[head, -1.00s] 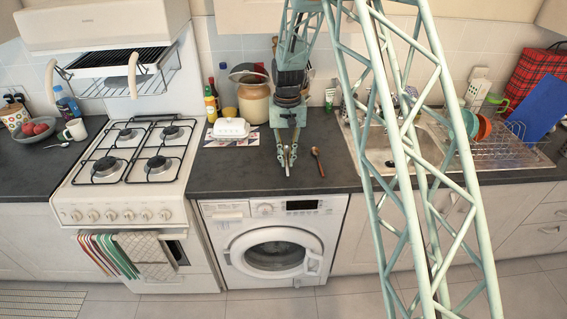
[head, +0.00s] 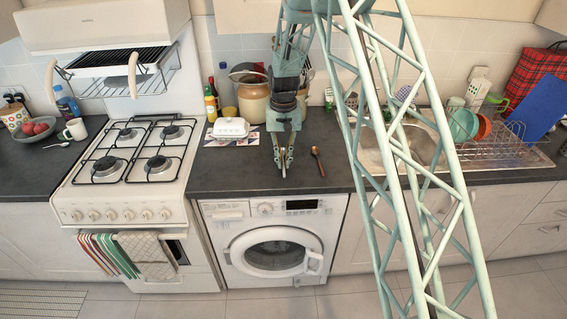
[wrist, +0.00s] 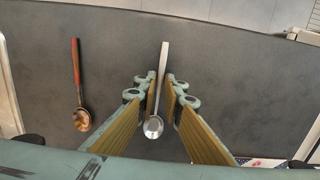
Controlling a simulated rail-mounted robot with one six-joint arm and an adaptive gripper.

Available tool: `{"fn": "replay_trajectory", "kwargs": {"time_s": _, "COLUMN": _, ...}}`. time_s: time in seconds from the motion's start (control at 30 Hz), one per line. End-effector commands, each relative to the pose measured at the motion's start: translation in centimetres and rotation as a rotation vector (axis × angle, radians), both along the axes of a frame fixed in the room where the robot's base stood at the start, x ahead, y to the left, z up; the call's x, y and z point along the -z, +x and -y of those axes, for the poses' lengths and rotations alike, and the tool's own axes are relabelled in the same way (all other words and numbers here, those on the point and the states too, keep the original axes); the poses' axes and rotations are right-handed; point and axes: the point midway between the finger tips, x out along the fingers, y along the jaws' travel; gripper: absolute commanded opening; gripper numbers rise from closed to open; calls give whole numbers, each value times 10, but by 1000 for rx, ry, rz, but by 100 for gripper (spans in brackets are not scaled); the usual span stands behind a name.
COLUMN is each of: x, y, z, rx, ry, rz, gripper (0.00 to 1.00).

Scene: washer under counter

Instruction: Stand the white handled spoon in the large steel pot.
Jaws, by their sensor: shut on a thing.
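My gripper (head: 283,160) is over the front of the dark counter above the washing machine. In the wrist view, its fingers (wrist: 156,88) are shut on the pale handle of the white handled spoon (wrist: 163,60). The spoon's round steel bowl (wrist: 153,127) lies toward the wrist, and its handle points away past the fingertips. I cannot tell whether it touches the counter. I cannot clearly make out the large steel pot. Several upright utensils (head: 309,74) show behind my arm, and what holds them is hidden.
A brown-handled spoon (head: 317,161) lies close right of my gripper; it also shows in the wrist view (wrist: 78,88). A white butter dish (head: 231,127) and a cream-brown crock (head: 253,103) stand behind left. The stove (head: 135,165) is left, the sink (head: 385,150) right.

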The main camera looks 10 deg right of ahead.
Motion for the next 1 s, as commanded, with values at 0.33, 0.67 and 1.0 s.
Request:
{"fn": "replay_trajectory", "kwargs": {"time_s": 0.33, "x": 8, "y": 0, "z": 0, "rx": 0, "ry": 0, "rz": 0, "gripper": 0}}
{"fn": "replay_trajectory", "kwargs": {"time_s": 0.67, "x": 11, "y": 0, "z": 0, "rx": 0, "ry": 0, "rz": 0, "gripper": 12}}
{"fn": "replay_trajectory", "kwargs": {"time_s": 1.0, "x": 11, "y": 0, "z": 0, "rx": 0, "ry": 0, "rz": 0, "gripper": 22}}
